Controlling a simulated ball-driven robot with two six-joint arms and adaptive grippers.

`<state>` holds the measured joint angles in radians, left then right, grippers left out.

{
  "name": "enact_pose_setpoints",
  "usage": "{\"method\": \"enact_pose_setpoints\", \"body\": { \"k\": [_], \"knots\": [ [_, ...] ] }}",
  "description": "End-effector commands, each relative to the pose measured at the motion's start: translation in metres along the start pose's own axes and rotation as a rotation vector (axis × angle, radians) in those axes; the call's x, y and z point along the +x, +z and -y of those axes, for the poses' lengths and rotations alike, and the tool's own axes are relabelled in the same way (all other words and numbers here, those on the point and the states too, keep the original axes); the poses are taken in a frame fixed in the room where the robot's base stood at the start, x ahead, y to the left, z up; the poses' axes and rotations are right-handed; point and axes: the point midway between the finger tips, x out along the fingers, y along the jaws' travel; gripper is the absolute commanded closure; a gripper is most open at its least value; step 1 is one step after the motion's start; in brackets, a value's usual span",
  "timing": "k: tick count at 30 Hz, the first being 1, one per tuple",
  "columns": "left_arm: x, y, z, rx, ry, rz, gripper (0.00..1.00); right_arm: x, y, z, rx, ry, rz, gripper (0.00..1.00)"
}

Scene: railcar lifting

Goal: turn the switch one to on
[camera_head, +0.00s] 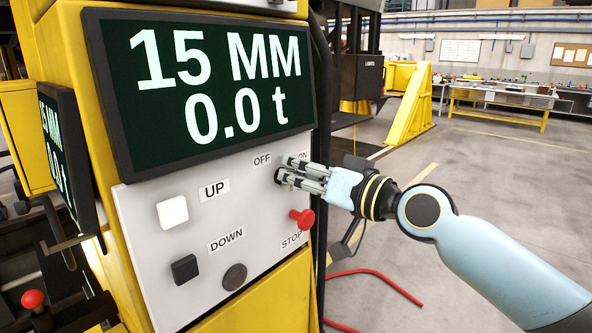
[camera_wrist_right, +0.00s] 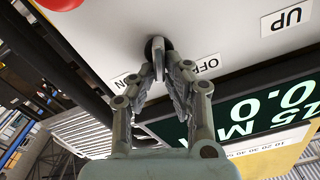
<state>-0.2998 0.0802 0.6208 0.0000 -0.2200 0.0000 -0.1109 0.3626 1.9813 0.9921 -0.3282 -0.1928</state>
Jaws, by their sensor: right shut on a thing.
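The switch is a dark rotary knob with a grey handle (camera_wrist_right: 158,48) on the light grey panel (camera_head: 140,215), between the OFF label (camera_head: 261,160) and the ON label (camera_head: 303,155). My right gripper (camera_head: 284,172) reaches in from the right and covers most of the switch in the head view. In the right wrist view its two fingers (camera_wrist_right: 160,72) are closed on the switch handle, with the OFF label to one side and the ON label, partly hidden, to the other. I cannot tell the handle's exact angle. My left gripper is not in view.
The panel also has a white UP button (camera_head: 172,212), a black DOWN button (camera_head: 185,269), a dark round knob (camera_head: 234,277) and a red STOP button (camera_head: 302,218). The display (camera_head: 205,85) above reads 15 MM and 0.0 t. Open floor (camera_head: 480,190) lies to the right.

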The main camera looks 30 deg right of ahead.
Motion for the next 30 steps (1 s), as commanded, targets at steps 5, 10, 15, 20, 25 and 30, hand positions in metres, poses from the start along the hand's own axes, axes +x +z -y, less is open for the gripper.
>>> {"method": "enact_pose_setpoints", "body": {
  "k": [5,10,15,20,25,30],
  "knots": [
    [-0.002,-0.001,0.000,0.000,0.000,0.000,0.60,0.000,0.000,-0.003,0.165,0.001,0.002,1.00],
    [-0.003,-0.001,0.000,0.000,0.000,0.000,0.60,0.000,0.001,-0.006,0.319,0.001,0.002,1.00],
    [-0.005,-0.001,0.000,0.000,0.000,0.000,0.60,0.000,0.002,-0.008,0.453,0.001,0.001,1.00],
    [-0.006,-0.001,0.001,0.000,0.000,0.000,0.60,0.000,0.003,-0.010,0.548,0.001,0.001,1.00],
    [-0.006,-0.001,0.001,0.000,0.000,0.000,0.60,0.000,0.004,-0.011,0.617,0.001,0.001,1.00],
    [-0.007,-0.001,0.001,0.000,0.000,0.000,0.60,0.000,0.004,-0.011,0.653,0.001,0.001,1.00]
  ]
}}
